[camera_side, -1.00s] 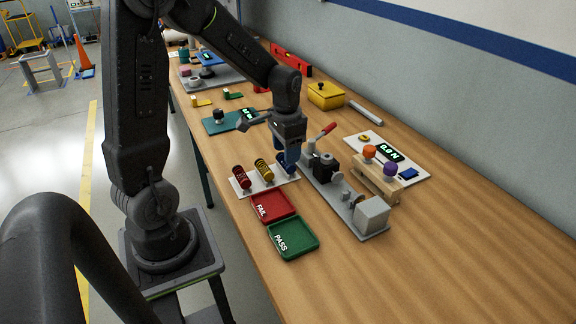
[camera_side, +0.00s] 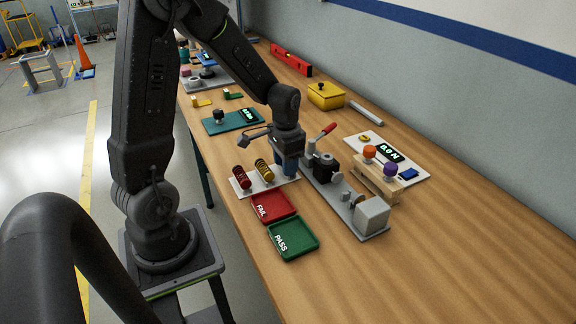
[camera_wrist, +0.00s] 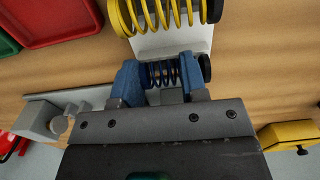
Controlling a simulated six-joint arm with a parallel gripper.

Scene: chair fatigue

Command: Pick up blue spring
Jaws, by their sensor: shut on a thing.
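The blue spring (camera_wrist: 160,74) is between the two blue fingertips of my gripper (camera_wrist: 162,82) in the wrist view, with a dark end cap at its right. My gripper is shut on it. In the side view my gripper (camera_side: 289,163) points down at the right end of the white spring rack (camera_side: 242,190), and its fingers hide most of the spring there. Whether the spring still touches the rack cannot be told. The yellow spring shows large in the wrist view (camera_wrist: 165,14).
A red FAIL tray (camera_side: 274,207) and a green PASS tray (camera_side: 293,240) lie in front of the rack. A grey test fixture (camera_side: 345,205) with a red lever stands close right of my gripper. The table's right front is clear.

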